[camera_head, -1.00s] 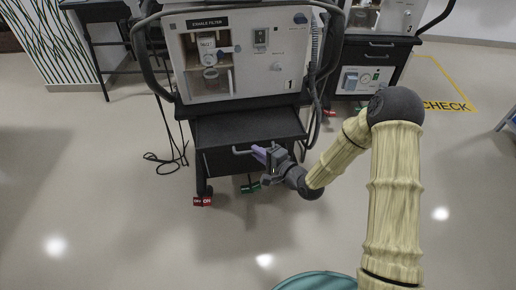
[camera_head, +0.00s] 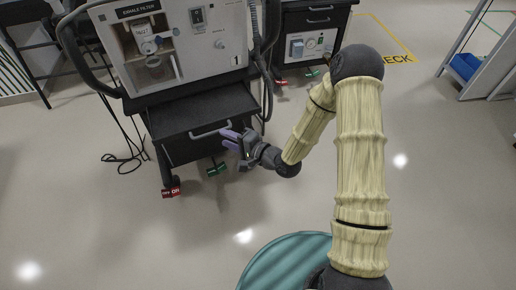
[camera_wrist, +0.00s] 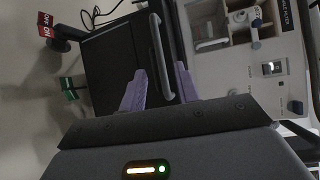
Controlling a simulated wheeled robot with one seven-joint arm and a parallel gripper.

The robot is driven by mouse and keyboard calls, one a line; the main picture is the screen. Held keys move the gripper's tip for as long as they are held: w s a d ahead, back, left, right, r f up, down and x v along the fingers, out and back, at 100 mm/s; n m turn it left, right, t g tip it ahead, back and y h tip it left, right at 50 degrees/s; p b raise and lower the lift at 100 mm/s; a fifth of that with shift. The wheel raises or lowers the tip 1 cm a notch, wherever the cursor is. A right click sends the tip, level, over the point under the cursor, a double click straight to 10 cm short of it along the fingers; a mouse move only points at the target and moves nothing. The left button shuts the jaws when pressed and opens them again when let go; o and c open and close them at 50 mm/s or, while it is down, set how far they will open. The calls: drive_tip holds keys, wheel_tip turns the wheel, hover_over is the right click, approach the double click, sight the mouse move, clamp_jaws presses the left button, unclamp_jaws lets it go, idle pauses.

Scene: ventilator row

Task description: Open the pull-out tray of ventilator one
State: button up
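Ventilator one (camera_head: 184,62) is a pale unit marked "1" on a dark cart, at the upper left of the head view. Below it is a dark tray (camera_head: 200,110) with a grey bar handle (camera_head: 208,131) along its front. My gripper (camera_head: 231,139) is at the right end of this handle, its purple fingers apart. In the wrist view the handle (camera_wrist: 160,50) runs between the directions of the two open fingers (camera_wrist: 160,84). I cannot tell whether the fingers touch the handle or stop short of it.
Red tags (camera_head: 170,192) and a green tag (camera_head: 216,169) sit at the cart's feet. A black cable (camera_head: 125,158) lies on the floor to the left. A second cart (camera_head: 312,20) stands behind right. The floor in front is clear.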

drive_tip(key=p+v, duration=0.2)
drive_tip(key=v, duration=1)
drive_tip(key=shift+w+d, duration=0.1)
drive_tip(key=shift+d, duration=0.05)
